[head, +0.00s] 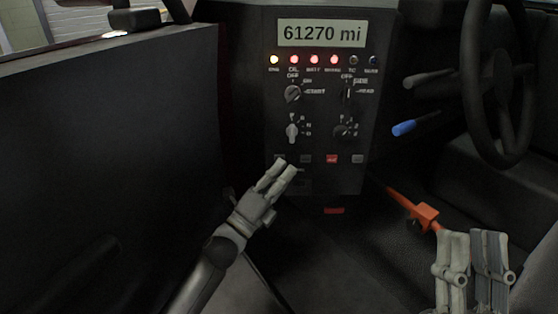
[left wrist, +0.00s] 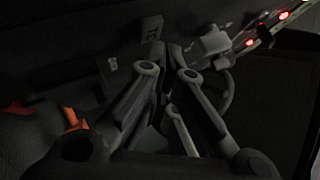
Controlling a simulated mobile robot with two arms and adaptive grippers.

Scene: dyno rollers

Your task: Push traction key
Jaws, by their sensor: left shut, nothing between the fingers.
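The black dash panel (head: 268,100) faces me in the head view, with a row of small keys low on it. In the left wrist view a grey key marked TC (left wrist: 152,27) stands just beyond my left fingertips. My left gripper (head: 283,171) is shut and empty, its tips just below the left end of the key row; it also shows in the left wrist view (left wrist: 168,72). Contact with the key cannot be told. My right gripper (head: 471,236) points up at the lower right, its fingers close together, well away from the panel.
Another key (left wrist: 112,65) sits beside the TC key. A red key (head: 332,158) is further right in the row. Rotary knobs (head: 292,132) are above. A steering wheel (head: 497,85), blue-tipped lever (head: 403,128) and orange lever (head: 424,217) stand to the right.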

